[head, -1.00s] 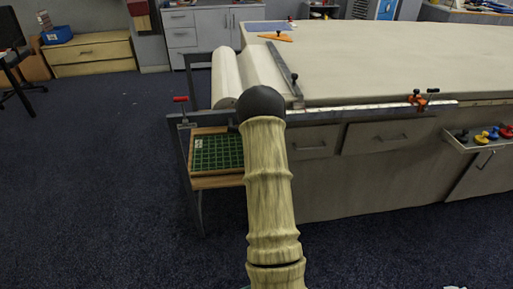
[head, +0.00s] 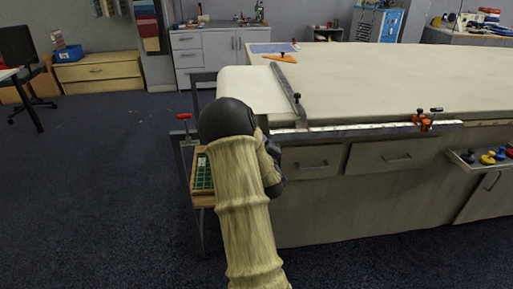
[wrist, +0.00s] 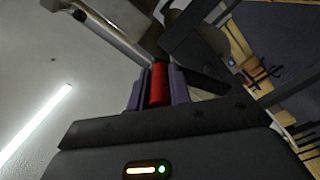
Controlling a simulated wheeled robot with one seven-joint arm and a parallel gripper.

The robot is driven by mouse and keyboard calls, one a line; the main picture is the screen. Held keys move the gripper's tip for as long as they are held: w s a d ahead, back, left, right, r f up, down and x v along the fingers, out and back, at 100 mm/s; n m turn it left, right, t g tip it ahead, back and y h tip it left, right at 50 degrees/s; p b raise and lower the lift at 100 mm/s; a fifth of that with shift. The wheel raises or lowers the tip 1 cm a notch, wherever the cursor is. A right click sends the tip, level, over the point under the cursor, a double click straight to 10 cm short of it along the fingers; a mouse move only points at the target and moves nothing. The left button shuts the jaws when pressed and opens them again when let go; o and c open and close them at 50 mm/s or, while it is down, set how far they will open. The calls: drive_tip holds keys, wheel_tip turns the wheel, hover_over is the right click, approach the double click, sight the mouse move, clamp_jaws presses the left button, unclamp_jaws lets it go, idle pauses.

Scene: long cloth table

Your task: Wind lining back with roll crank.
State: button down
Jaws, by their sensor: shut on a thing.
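In the wrist view my gripper (wrist: 158,88) is shut on a red handle (wrist: 158,84), with a finger on each side of it. In the head view my arm covers the gripper and the handle it holds. The pale cloth (head: 243,88) shows at the table's left end, but I cannot tell the lining roll apart from it there. A dark metal frame (head: 203,77) stands at that end. A separate red bar handle (head: 183,116) sits on the frame, left of my arm, with nothing holding it.
A green grid board (head: 203,173) sits on a low shelf beside my arm. A metal straightedge (head: 284,88) and an orange triangle (head: 281,58) lie on the table. An orange clamp (head: 425,122) sits on the front rail. The carpet left of the table is clear.

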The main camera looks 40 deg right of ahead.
drive_tip(key=shift+a, duration=0.1)
drive_tip(key=c, duration=1.3)
unclamp_jaws()
drive_tip(key=shift+r, duration=0.1)
